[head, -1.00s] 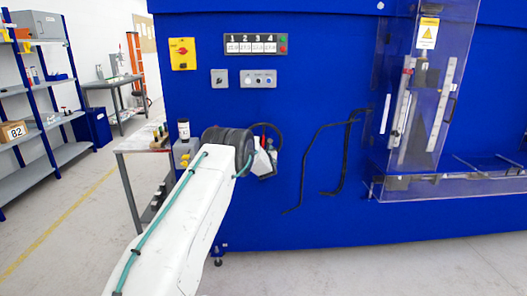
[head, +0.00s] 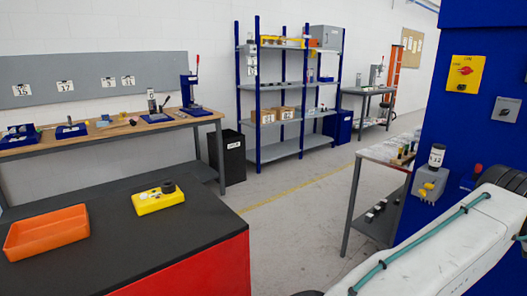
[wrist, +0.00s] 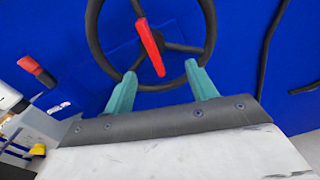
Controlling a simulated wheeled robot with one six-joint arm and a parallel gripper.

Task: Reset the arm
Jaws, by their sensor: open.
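My gripper (wrist: 163,88) shows in the wrist view with its two green fingers apart and nothing between them. Beyond the fingers is a black ring-shaped wheel or handle (wrist: 210,40) against a blue panel. A red lever (wrist: 149,46) stands inside the ring. I cannot tell whether the fingertips touch the ring. In the head view my white arm with its green cable enters at the lower right, and the gripper end is out of the picture.
A blue machine (head: 470,130) stands at the right, with a grey side table (head: 365,205) beside it. A dark-topped bench (head: 130,245) holds an orange tray (head: 46,232) and a yellow device (head: 158,199). Shelves (head: 290,90) and a workbench (head: 110,130) line the wall. The floor between is clear.

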